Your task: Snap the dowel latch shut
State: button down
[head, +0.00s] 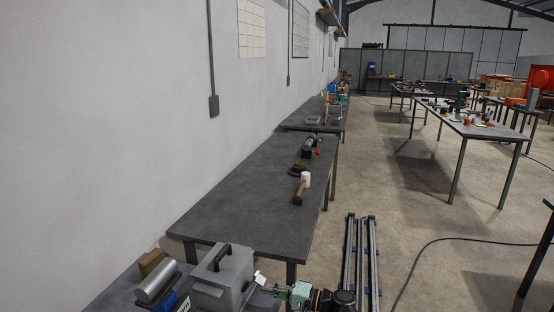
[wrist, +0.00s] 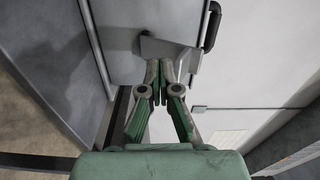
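A grey metal box (head: 222,275) with a black handle on its lid stands at the bottom of the head view. In the wrist view, a grey box face (wrist: 125,35) fills the top middle, with the black handle (wrist: 211,27) at its right edge. A pale grey angled plate (wrist: 172,50), which may be the latch, stands out from this face. My gripper (wrist: 160,68) has its green fingers together, tips at or just in front of the plate; I cannot tell if they touch it. No held thing shows between them. My gripper also shows right of the box in the head view (head: 268,281).
A metal cylinder (head: 157,281) and a brown block (head: 151,262) lie left of the box. A dark workbench (head: 250,190) beyond carries a mallet (head: 301,188) and a brush (head: 298,168). Floor rails (head: 361,260) run right of the bench. The wall is on the left.

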aim_at(262, 280)
jog(key=shift+r, duration=0.15)
jog(key=shift+w+a+r, duration=0.15)
jog(key=shift+a+r, duration=0.15)
jog(key=shift+r, duration=0.25)
jog(key=shift+a+r, duration=0.1)
jog(key=shift+r, duration=0.05)
dwell(0.4)
jog(key=shift+w+a+r, duration=0.15)
jog(key=shift+a+r, duration=0.2)
jog(key=shift+r, duration=0.1)
jog(key=shift+f, duration=0.15)
jog(key=shift+f+b, duration=0.4)
jog(key=shift+b, duration=0.2)
jog(key=shift+d, duration=0.15)
jog(key=b+v, duration=0.1)
jog(key=v, duration=0.5)
jog(key=shift+d+b, duration=0.35)
